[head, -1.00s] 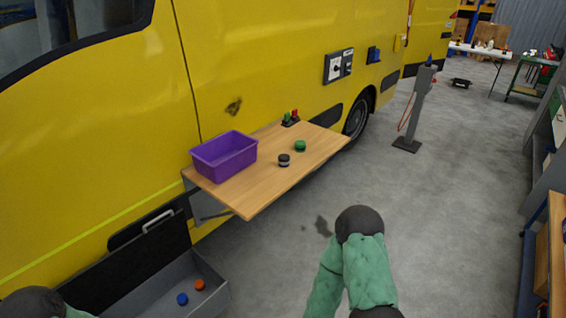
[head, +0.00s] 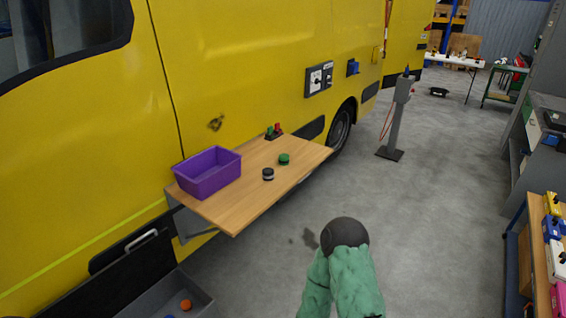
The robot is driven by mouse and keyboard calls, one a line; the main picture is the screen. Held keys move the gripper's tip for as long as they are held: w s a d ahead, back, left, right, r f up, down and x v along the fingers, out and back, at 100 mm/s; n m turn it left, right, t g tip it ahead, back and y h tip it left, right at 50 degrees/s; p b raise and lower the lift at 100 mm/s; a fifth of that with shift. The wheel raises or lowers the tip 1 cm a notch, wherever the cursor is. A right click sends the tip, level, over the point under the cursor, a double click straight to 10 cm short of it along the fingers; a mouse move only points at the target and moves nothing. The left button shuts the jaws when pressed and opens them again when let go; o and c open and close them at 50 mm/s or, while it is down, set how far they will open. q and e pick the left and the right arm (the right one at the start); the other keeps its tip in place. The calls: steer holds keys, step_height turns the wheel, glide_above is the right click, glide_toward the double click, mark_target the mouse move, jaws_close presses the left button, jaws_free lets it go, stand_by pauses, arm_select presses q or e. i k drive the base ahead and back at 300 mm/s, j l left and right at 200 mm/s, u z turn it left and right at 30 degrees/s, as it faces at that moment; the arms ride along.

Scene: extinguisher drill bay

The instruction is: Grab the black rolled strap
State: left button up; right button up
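The black rolled strap (head: 268,174), a small dark roll with a pale band, sits on the wooden fold-down shelf (head: 235,218) on the side of the yellow van. A green roll (head: 284,159) lies just behind it to the right, apart from it. My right arm, in a green sleeve, shows at the lower middle, in front of the shelf and away from the strap. Its gripper does not show. My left gripper is out of view.
A purple bin (head: 207,173) stands on the shelf's left part. Below is an open grey drawer (head: 195,292) holding an orange roll (head: 186,305). A grey post (head: 396,120) stands beyond the shelf. A workbench (head: 541,262) is at right. The floor between is clear.

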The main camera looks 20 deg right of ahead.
mark_target(268, 173)
steer(key=i+l+u, duration=0.15)
steer(key=l, duration=0.25)
steer(key=i+l+u, duration=0.1)
steer(key=l, duration=0.3)
steer(key=i+l+u, duration=0.15)
steer(key=l, duration=0.3)
